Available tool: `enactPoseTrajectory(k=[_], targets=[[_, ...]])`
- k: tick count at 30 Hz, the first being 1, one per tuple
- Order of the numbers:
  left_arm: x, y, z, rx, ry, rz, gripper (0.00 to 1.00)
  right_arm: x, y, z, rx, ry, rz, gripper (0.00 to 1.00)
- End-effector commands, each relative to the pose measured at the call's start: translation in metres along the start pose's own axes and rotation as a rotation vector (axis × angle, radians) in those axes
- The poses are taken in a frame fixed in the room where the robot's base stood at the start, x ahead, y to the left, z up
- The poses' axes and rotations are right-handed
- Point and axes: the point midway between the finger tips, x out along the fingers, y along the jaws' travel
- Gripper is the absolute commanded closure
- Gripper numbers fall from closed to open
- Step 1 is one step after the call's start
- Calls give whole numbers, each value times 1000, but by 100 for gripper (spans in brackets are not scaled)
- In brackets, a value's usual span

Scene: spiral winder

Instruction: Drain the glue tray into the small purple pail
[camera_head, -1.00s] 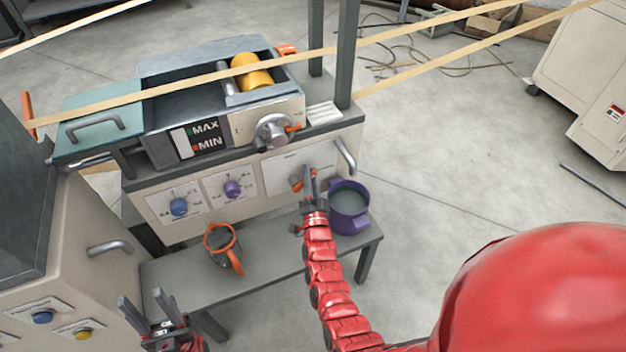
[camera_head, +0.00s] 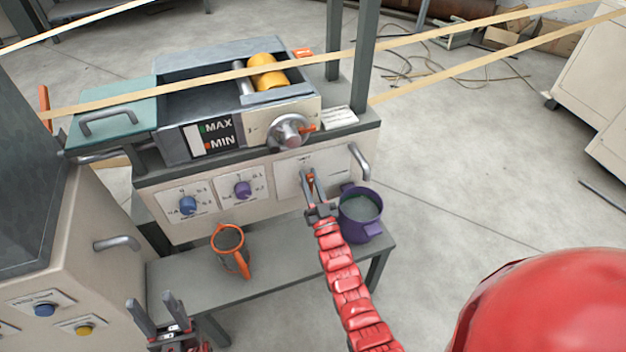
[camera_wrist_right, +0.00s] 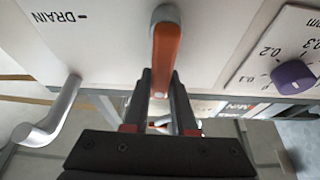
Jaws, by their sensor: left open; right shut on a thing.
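The glue tray (camera_head: 205,103) is the grey trough on top of the machine, with a MAX/MIN level window on its front and a yellow roller (camera_head: 268,74) at its right end. The purple pail (camera_head: 360,212) stands upright on the low bench, just right of my right gripper (camera_head: 309,186). My right gripper is shut on an orange lever (camera_wrist_right: 166,62) on the machine front; the wrist view shows a DRAIN label beside it. My left gripper (camera_head: 157,308) is open and empty at the bottom left, in front of the bench. Any outflow above the pail is hard to make out.
Blue and purple knobs (camera_head: 243,190) sit on the machine front. Tan paper strips cross above the tray.

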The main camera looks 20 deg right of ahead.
Motion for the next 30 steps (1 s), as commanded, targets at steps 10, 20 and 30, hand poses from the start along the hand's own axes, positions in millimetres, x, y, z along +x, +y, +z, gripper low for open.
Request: enactPoseTrajectory(k=[10,20,30], targets=[[-2,0,0,0,0,0,50,-3,-4,5,-57,-11,-25,100],[-2,0,0,0,0,0,50,-3,-4,5,-60,-12,-26,100],[-2,0,0,0,0,0,50,-2,-4,2,-59,-6,-25,45]])
